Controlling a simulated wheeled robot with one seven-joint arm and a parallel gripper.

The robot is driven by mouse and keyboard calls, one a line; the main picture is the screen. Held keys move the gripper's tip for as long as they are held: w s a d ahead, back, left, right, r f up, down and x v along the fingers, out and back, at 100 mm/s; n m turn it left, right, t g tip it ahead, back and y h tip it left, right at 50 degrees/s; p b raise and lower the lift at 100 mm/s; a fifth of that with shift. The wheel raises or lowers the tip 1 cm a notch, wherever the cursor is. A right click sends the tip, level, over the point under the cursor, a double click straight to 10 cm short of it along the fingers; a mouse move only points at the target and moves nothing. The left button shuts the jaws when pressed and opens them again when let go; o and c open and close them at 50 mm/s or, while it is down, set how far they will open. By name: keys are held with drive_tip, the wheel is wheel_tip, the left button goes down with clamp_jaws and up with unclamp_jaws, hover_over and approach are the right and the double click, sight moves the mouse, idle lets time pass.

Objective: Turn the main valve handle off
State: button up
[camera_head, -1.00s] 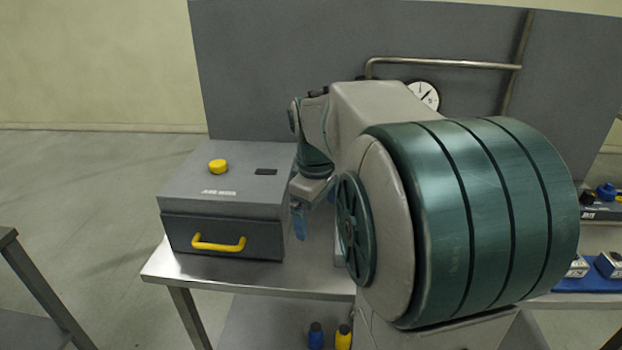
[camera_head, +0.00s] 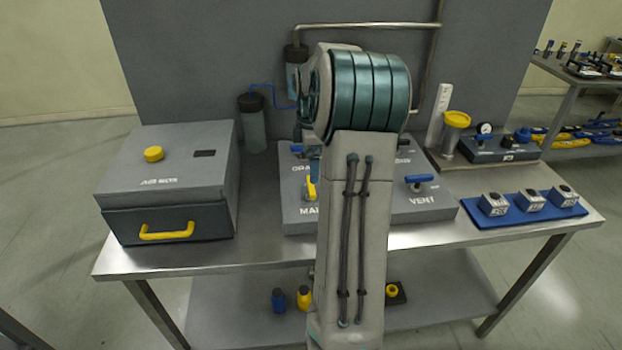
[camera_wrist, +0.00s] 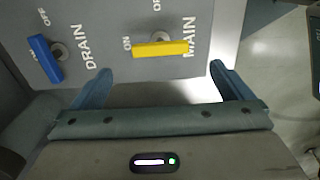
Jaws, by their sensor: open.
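The main valve handle is a yellow bar (camera_wrist: 160,49) on the grey valve panel (camera_wrist: 105,25). I cannot tell the remaining distance.
A grey box with a yellow drawer handle (camera_head: 166,232) stands at the left of the steel table (camera_head: 270,254). The blue vent handle (camera_head: 421,178) is right of my arm. A blue tray (camera_head: 525,213) with small blocks lies at the right. Pipes run behind the panel.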

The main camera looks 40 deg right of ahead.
wheel_tip(320, 180, down, 7)
drive_tip(key=shift+f+p, duration=0.1)
drive_tip(key=shift+p, duration=0.25)
drive_tip(key=c, duration=1)
